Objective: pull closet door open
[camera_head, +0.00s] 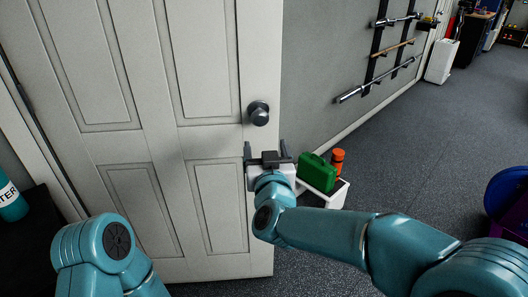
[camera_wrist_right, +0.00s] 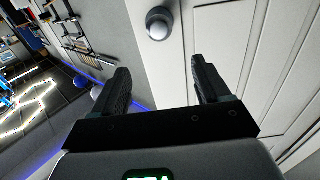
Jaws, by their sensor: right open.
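The white panelled closet door (camera_head: 160,140) fills the left half of the head view. Its round metal knob (camera_head: 258,113) sits near the door's right edge. I cannot tell whether the door is flush or slightly ajar. My right gripper (camera_head: 266,148) is open and empty, just below the knob in the head view, with its fingers pointing toward the door. In the right wrist view, the knob (camera_wrist_right: 159,23) lies beyond the open fingertips (camera_wrist_right: 161,75), apart from them. Part of my left arm shows at lower left, but its gripper is out of view.
A small white stand (camera_head: 330,194) with a green case (camera_head: 316,173) and an orange bottle (camera_head: 338,158) is right of the door. Bars hang on a wall rack (camera_head: 376,75). A teal bottle (camera_head: 10,203) stands at far left. Grey floor (camera_head: 420,150) is open at right.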

